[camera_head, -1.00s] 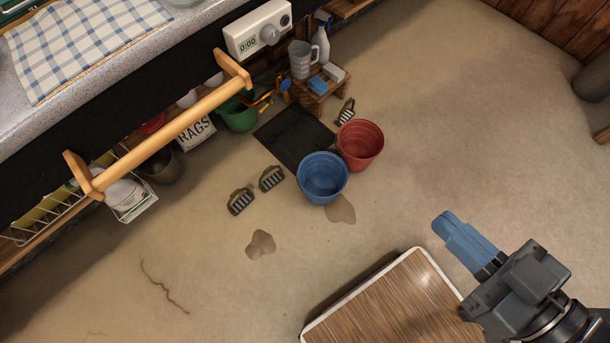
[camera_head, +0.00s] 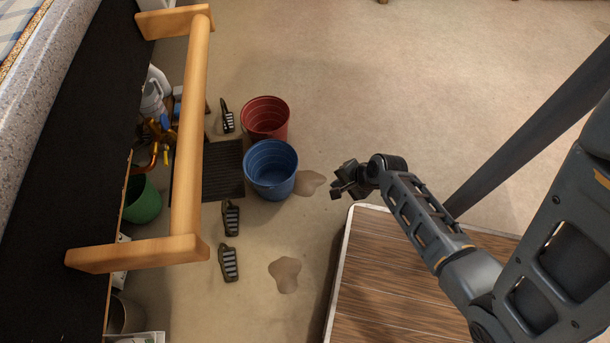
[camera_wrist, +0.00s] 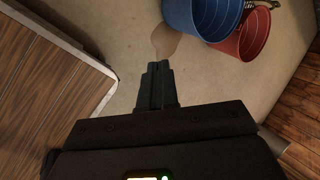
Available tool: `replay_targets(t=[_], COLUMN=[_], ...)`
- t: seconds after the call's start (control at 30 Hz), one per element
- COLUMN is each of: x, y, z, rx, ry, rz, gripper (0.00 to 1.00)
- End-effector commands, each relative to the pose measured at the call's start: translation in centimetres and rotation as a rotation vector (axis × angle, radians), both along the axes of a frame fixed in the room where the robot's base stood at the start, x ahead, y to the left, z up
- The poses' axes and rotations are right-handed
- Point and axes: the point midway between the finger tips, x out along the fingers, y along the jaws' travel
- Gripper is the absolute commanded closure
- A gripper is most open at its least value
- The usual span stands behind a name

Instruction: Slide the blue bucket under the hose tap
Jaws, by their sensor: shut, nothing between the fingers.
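The blue bucket (camera_head: 271,172) stands upright on the floor, at the right edge of a dark ribbed mat (camera_head: 224,170). It also shows at the top of the wrist view (camera_wrist: 203,18). My gripper (camera_head: 336,190) is right of the bucket, apart from it, above the floor near a wet patch. Its fingers (camera_wrist: 156,84) are together and empty in the wrist view. An orange and yellow fitting (camera_head: 160,140) sits left of the mat, partly behind a wooden rail; I cannot tell whether it is the hose tap.
A red bucket (camera_head: 265,118) stands close behind the blue one. Brushes (camera_head: 229,262) lie near the mat. A wooden rail (camera_head: 188,130) juts out above the left side. A wood-grain top (camera_head: 400,290) with a pale edge fills the lower right. Floor beyond the buckets is clear.

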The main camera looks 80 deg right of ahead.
Motion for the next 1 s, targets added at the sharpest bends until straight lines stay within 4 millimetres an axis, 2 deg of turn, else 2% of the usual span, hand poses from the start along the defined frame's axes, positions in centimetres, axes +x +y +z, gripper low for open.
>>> replay_targets(t=[0.03,0.13,0.23,0.4,0.5,0.67,1.0], x=[0.3,0.7,1.1,1.4,1.5,2.1,6.2], y=[-2.1,-4.9,-7.7,-11.1,-12.2,-12.6,-12.4], z=[-3.2,-6.3,-7.9,-8.6,-8.4,-8.8,-13.4], rx=[0.093,0.289,0.464,0.674,0.741,0.773,0.771], ry=[-0.035,-0.111,-0.196,-0.316,-0.356,-0.374,-0.369], rz=[-0.120,-0.327,-0.493,-0.663,-0.707,-0.725,-0.722], gripper=[1.00,1.00,1.00,1.00,1.00,1.00,1.00])
